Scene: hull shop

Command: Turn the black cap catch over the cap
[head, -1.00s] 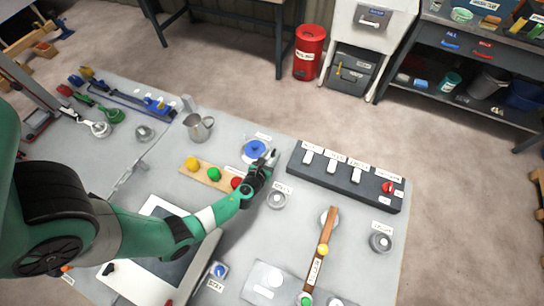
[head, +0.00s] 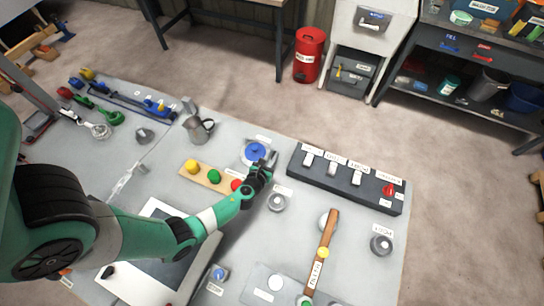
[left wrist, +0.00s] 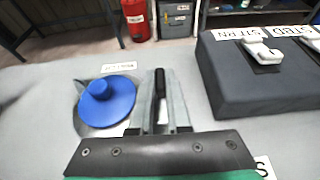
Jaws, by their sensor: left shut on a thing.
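The blue cap (head: 255,150) is round with a raised middle knob and sits on a pale metal plate. It also shows in the left wrist view (left wrist: 107,102), where nothing lies over its top. The black cap catch (left wrist: 160,86) is a narrow dark bar just right of the cap, between my fingers. My left gripper (head: 266,166) is shut on the catch, and its fingers also show in the left wrist view (left wrist: 162,108). In the head view the gripper hides most of the catch. My right gripper is not in view.
A dark switch block (head: 345,178) with pale toggles and a red knob stands to the right. A wooden strip (head: 207,177) with yellow, green and red knobs lies to the left. A grey round knob (head: 277,202) sits just below right. A metal jug (head: 199,129) stands behind left.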

